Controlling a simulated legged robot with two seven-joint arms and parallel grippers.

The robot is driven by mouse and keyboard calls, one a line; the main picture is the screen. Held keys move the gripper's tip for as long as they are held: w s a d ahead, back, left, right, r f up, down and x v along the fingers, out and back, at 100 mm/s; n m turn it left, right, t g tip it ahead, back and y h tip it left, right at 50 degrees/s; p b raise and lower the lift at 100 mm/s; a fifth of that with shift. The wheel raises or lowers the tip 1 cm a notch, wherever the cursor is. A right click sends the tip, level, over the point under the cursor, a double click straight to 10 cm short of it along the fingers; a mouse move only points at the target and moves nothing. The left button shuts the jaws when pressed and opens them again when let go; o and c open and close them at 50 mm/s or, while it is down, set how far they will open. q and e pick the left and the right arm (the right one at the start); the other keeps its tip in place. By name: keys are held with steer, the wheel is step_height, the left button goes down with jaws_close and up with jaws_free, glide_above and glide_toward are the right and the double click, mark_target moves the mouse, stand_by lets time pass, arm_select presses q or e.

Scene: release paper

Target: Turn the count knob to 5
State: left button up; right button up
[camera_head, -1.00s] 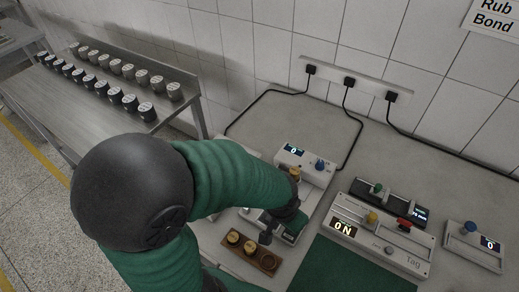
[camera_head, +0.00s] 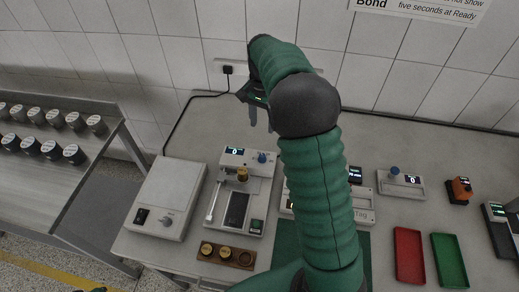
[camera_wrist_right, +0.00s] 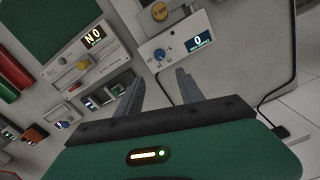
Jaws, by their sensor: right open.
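A white device (camera_head: 226,195) with a small display reading 0 has a blue knob (camera_head: 262,157) at its back right. The knob (camera_wrist_right: 165,52) also shows in the right wrist view with numbers around it, next to the display (camera_wrist_right: 199,40). I see no label saying which knob is the count knob. My right gripper (camera_head: 261,120) is open and empty, above and behind the first knob. In the wrist view that knob lies just beyond the open fingertips (camera_wrist_right: 159,76).
A wooden holder (camera_head: 226,255) with brass pieces stands in front of the device. A white box (camera_head: 167,198) is on its left. My right arm partly hides the middle device (camera_head: 361,208). Red (camera_head: 409,255) and green (camera_head: 449,260) trays lie at right. The tiled wall is close behind.

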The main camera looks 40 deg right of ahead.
glide_toward(263, 155)
steer(key=f, duration=0.5)
steer(key=f+p, duration=0.1)
steer(key=f, duration=0.2)
steer(key=shift+w+d+f, duration=0.15)
steer(key=shift+d+f, duration=0.15)
steer(key=shift+a+f, duration=0.15)
steer(key=shift+a, duration=0.55)
steer(key=shift+c, duration=0.4)
steer(key=shift+r, duration=0.2)
steer(key=shift+c, duration=1.2)
arm_select(q)
steer(key=shift+s+a+r, duration=0.1)
steer(key=shift+a+r, duration=0.1)
steer(key=shift+r, duration=0.35)
arm_select(e)
steer(key=shift+d+f, duration=0.1)
steer(key=shift+d, duration=0.3)
jaws_close()
